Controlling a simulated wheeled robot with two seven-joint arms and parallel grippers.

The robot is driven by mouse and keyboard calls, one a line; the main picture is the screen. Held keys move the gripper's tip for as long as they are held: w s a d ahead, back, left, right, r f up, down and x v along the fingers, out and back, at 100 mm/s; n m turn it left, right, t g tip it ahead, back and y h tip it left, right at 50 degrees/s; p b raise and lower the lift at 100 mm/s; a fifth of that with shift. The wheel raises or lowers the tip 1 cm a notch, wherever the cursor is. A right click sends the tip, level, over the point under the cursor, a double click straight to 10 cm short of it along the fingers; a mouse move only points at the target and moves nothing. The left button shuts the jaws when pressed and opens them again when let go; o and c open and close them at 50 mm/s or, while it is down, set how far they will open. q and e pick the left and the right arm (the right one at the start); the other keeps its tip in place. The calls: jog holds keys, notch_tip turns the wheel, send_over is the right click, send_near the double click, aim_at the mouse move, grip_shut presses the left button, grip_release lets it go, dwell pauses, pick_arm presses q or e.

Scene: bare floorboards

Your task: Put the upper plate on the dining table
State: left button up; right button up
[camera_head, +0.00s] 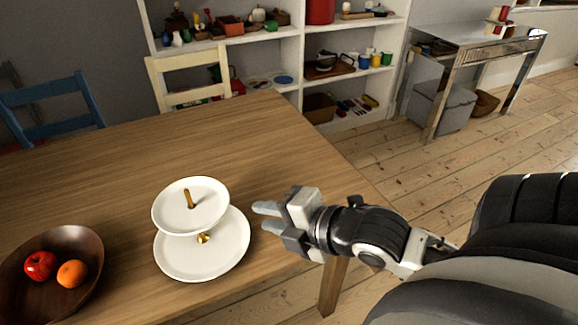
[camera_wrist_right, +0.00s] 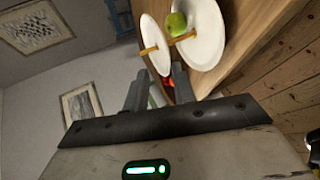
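A two-tier stand is on the wooden dining table (camera_head: 120,160). Its round white upper plate (camera_head: 176,212) has a gold handle on top and sits above the larger white lower plate (camera_head: 225,262). My right gripper (camera_head: 266,217) is open and empty, just right of the stand, its fingers pointing at it. My left gripper is out of view.
A dark wooden bowl (camera_head: 88,245) with a red apple (camera_head: 40,265) and an orange (camera_head: 72,274) stands left of the stand. Blue (camera_head: 50,100) and cream (camera_head: 185,63) chairs are at the table's far side. The table behind the stand is clear.

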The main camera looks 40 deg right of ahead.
jog(key=s+a+f+m+g+p, duration=0.1)
jog(key=a+f+m, duration=0.3)
jog(key=f+m, duration=0.5)
jog(key=s+a+f+m+g+p, duration=0.1)
jog(key=s+a+f+m, duration=0.3)
jog(key=f+m, duration=0.5)
jog(key=shift+g+h, duration=0.3)
jog(key=shift+s+f, duration=0.1)
